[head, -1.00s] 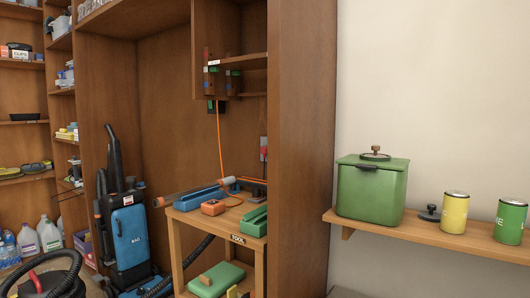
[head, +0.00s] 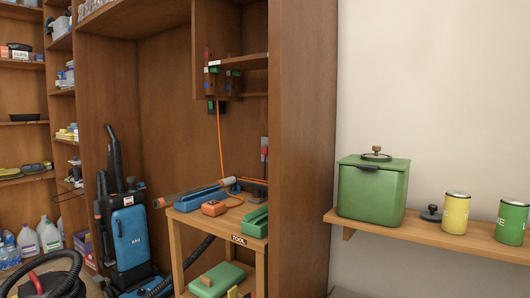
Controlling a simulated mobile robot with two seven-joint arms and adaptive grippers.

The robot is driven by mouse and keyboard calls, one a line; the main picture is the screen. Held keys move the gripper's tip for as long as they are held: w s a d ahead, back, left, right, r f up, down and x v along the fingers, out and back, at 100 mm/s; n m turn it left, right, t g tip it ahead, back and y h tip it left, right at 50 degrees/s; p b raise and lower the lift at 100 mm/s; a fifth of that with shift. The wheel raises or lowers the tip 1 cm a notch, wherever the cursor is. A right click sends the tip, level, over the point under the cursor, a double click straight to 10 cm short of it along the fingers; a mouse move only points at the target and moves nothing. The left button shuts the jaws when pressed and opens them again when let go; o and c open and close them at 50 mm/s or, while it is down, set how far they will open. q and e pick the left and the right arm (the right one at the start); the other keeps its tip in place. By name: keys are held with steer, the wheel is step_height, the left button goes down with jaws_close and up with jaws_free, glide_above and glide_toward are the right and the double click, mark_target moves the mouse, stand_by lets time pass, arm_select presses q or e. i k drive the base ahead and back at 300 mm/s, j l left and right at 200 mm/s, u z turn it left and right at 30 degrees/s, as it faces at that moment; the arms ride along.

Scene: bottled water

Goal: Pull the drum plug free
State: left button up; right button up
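A round black drum-shaped machine (head: 62,284) with a red handle shows at the bottom left, cut off by the frame edge. A grey plate with a red part (head: 264,149) is on the cabinet's right side. I cannot tell which of these parts, if any, is the drum plug. Neither of my grippers is in view.
A blue upright vacuum (head: 130,235) stands left of the wooden table (head: 176,240), which bears blue, orange and green tools. A wall shelf (head: 390,232) at right holds a green lidded bin (head: 371,190), a yellow can (head: 455,213) and a green can (head: 510,220).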

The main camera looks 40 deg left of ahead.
mark_target(264, 150)
steer(key=j+z, duration=0.1)
steer(key=j, duration=0.4)
steer(key=k+j+z, duration=0.1)
steer(key=j, duration=0.45)
steer(key=j+z, duration=0.1)
steer(key=j, duration=0.4)
steer(key=k+j+z, duration=0.1)
steer(key=j, duration=0.4)
steer(key=k, duration=0.05)
